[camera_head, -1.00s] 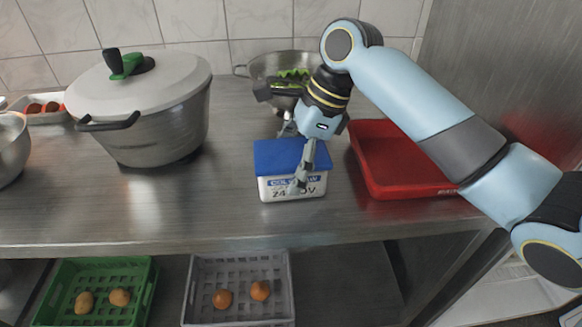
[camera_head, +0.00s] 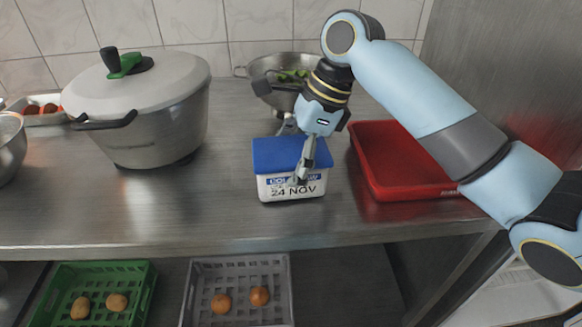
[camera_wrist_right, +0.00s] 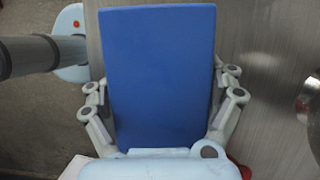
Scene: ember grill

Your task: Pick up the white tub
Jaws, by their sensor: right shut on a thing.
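The white tub (camera_head: 280,186) has a blue lid and a front label reading "24 NOV". It stands upright at the front middle of the steel counter. My right gripper (camera_head: 297,152) is shut on the tub, with one finger against its front face and the other behind it. In the right wrist view the blue lid (camera_wrist_right: 160,75) fills the middle, with a finger of my right gripper (camera_wrist_right: 160,108) along each side. I cannot make out a gap between the tub and the counter. My left gripper is not in view.
A red tray (camera_head: 400,190) stands close to the tub's right. A large lidded pot (camera_head: 155,125) stands to the left, and a colander (camera_head: 270,68) with greens behind. Green (camera_head: 140,268) and grey (camera_head: 240,316) crates sit on the shelf below. Bare counter lies left of the tub.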

